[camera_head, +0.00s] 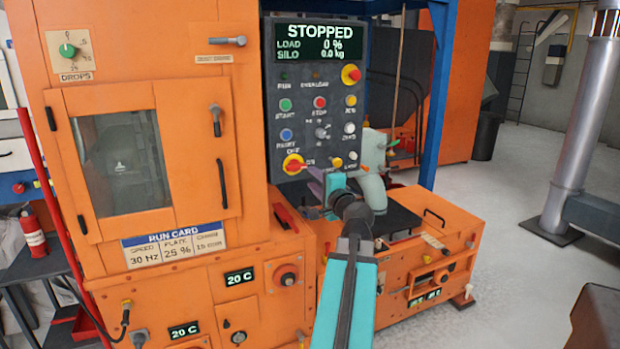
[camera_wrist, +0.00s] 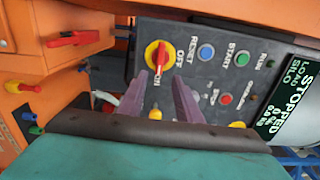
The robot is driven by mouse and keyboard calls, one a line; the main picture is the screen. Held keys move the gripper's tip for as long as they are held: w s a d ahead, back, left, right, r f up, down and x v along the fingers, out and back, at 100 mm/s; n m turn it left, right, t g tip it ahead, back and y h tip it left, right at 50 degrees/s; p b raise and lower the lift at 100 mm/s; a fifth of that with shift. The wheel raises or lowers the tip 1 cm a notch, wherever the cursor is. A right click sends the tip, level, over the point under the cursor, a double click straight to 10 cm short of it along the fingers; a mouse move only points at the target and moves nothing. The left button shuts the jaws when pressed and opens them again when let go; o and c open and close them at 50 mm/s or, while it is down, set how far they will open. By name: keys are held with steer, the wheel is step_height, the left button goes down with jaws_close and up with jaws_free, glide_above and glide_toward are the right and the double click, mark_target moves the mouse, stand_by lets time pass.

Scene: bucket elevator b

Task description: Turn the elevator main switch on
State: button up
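The main switch is a red knob on a yellow disc at the lower left of the dark control panel, in the head view (camera_head: 293,164) and the wrist view (camera_wrist: 157,56). OFF and ON labels stand beside it. Its red bar looks roughly upright in the wrist view; which label it marks is hard to tell. My gripper (camera_head: 322,180) is right of the switch in the head view. In the wrist view its purple fingers (camera_wrist: 161,78) are apart and empty, with tips just short of the knob. Contact cannot be made out.
The control panel (camera_head: 318,110) display reads STOPPED, load 0 %, silo 0.0 kg. Several buttons surround the switch, including blue RESET (camera_wrist: 206,53) and red STOP (camera_wrist: 225,99). A grey-green pipe (camera_head: 374,165) stands close right of my gripper. Open floor (camera_head: 520,200) lies to the right.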

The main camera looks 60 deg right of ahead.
steer(key=shift+b+v, duration=0.9)
steer(key=shift+v, duration=1.15)
steer(key=shift+w+a, duration=0.1)
